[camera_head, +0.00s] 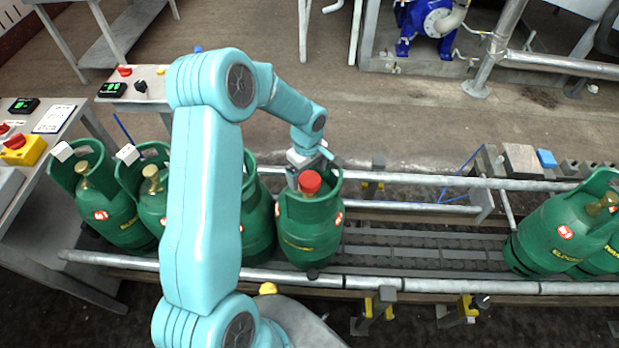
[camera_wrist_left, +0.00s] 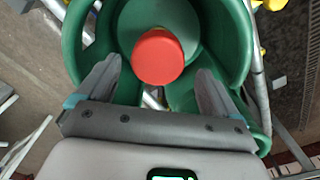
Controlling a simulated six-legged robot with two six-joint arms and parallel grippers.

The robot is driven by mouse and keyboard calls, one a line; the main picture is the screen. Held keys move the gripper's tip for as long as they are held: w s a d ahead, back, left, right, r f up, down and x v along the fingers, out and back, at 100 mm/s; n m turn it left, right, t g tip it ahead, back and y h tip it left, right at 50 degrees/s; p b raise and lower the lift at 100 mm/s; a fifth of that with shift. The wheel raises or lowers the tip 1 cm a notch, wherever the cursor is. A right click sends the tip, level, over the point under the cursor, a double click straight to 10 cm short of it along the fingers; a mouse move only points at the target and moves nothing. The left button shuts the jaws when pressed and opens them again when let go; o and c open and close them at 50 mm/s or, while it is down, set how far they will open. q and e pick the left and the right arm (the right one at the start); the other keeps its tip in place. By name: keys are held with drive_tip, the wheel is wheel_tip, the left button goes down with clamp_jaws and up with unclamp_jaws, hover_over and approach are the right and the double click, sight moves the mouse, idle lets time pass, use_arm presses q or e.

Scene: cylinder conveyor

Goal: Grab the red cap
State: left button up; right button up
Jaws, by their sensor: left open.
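The red cap (camera_head: 310,182) sits on top of a green gas cylinder (camera_head: 310,235) near the middle of the conveyor, inside the cylinder's collar. My left gripper (camera_head: 312,165) is at the collar, just behind the cap in the head view. In the left wrist view the red cap (camera_wrist_left: 157,56) lies ahead of and between the two grey fingers of the left gripper (camera_wrist_left: 155,80), which are spread apart with nothing between their tips but the cap's near edge. I cannot tell whether they touch it. My right gripper is not in view.
Green cylinders (camera_head: 105,205) stand to the left on the conveyor, partly hidden by my arm, and others (camera_head: 565,230) stand at the right. Metal rails (camera_head: 430,285) run along both sides. The conveyor between the capped cylinder and the right ones is clear. Control panels stand at the left.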

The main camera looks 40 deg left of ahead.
use_arm(q)
drive_tip(key=shift+w+a+f, duration=0.1)
drive_tip(key=shift+w+f, duration=0.15)
drive_tip(key=shift+f, duration=0.75)
drive_tip(key=shift+s+r, duration=0.1)
drive_tip(key=shift+s, duration=0.05)
drive_tip(key=shift+c, duration=1.2)
drive_tip(key=c, duration=0.9)
drive_tip(key=shift+r, duration=0.1)
